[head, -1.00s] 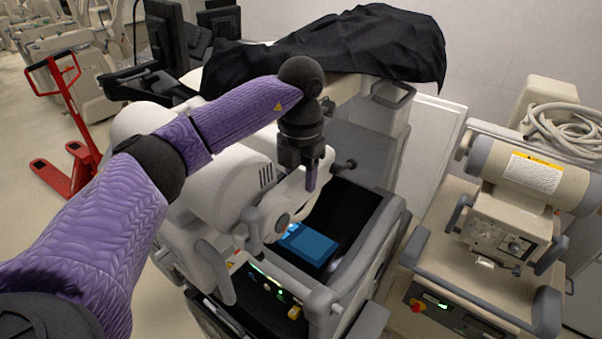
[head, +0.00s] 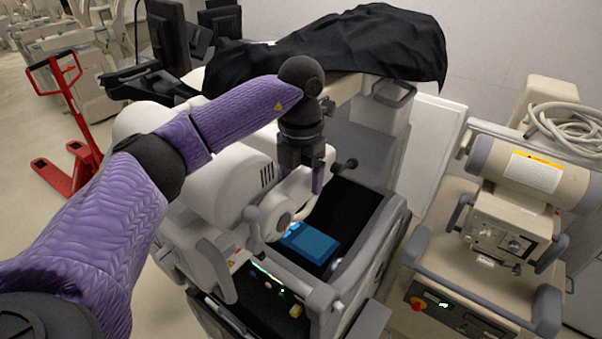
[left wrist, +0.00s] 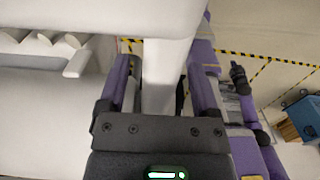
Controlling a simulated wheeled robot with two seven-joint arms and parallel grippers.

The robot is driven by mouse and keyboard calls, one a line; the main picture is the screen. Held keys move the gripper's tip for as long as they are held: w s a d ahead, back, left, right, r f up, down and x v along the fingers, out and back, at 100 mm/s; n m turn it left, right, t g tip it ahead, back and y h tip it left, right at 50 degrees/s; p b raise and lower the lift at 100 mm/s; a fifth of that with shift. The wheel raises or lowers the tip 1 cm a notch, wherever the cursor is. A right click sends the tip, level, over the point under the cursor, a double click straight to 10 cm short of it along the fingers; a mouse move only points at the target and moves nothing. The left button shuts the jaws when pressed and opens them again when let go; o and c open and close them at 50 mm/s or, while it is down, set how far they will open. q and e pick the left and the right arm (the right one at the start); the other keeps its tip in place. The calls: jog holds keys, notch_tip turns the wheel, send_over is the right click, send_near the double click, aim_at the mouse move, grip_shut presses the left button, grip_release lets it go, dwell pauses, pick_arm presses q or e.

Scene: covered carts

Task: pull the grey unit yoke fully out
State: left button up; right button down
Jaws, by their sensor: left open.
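The grey unit (head: 225,260) stands in the middle of the head view, with a pale grey yoke (head: 290,190) reaching forward under my left arm. My left gripper (head: 317,180) points down at the yoke's end. In the left wrist view, its two purple fingers (left wrist: 162,70) stand open, one on each side of a pale bar (left wrist: 165,90), apparently part of the yoke. Whether the fingers touch the bar cannot be told. A dark gripper on a purple arm, apparently my right gripper (left wrist: 239,76), shows small at the right; its jaw state is unclear.
A black cover (head: 340,45) drapes the unit behind. A beige unit (head: 490,250) stands close on the right. A red pallet jack (head: 75,125) stands at the left, with bare floor near it.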

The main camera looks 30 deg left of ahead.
pick_arm(q)
notch_tip(320, 180, up, 10)
dwell(0.3)
jog(key=shift+f, duration=0.1)
